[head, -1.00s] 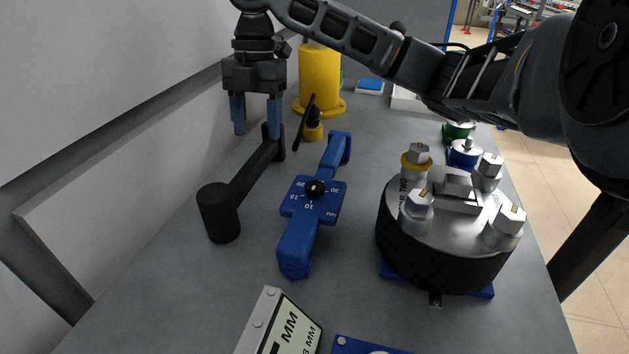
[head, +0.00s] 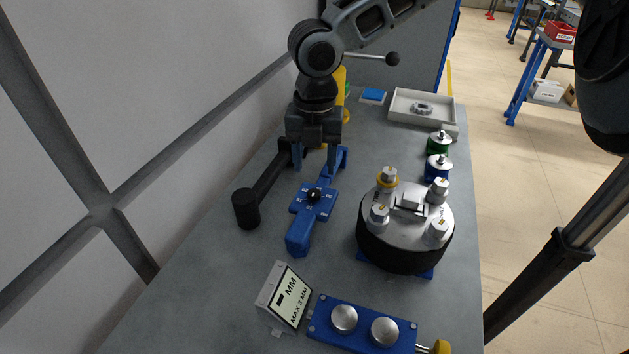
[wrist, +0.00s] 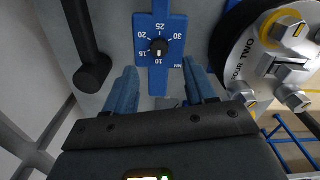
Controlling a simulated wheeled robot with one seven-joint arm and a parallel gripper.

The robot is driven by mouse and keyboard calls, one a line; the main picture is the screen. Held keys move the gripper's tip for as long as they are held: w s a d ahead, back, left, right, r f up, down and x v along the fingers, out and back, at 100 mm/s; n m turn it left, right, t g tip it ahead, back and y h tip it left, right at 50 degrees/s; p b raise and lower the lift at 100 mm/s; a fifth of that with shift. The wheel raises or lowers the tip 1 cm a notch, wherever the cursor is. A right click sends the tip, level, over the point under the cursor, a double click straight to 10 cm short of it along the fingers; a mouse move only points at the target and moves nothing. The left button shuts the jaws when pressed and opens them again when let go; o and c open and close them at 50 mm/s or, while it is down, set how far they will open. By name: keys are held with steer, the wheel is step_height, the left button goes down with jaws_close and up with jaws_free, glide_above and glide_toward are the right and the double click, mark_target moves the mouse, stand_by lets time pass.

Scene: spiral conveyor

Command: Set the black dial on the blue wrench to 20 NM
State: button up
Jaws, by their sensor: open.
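The blue wrench (head: 313,203) lies on the grey table, and its middle plate also shows in the wrist view (wrist: 172,19). The black dial (wrist: 158,47) sits on that plate, ringed by the numbers 10, 15, 20, 25 and 30; it also shows in the head view (head: 314,195). A small white mark on the dial appears to face the 10. My gripper (head: 316,160) is open and empty, pointing down above the wrench. In the wrist view its blue fingers (wrist: 162,84) are spread apart, with the dial ahead of the gap between them.
A black handled tool (head: 247,207) lies left of the wrench. A round black-and-silver block with bolts (head: 405,225) stands close on the right. A MAX 3 MM sign (head: 284,295) and a blue panel with two knobs (head: 362,325) are in front. A wall borders the left.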

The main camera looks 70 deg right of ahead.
mark_target(314, 192)
step_height(314, 192, down, 7)
steer(key=shift+r, duration=0.1)
stand_by(0.4)
jaws_close()
stand_by(0.4)
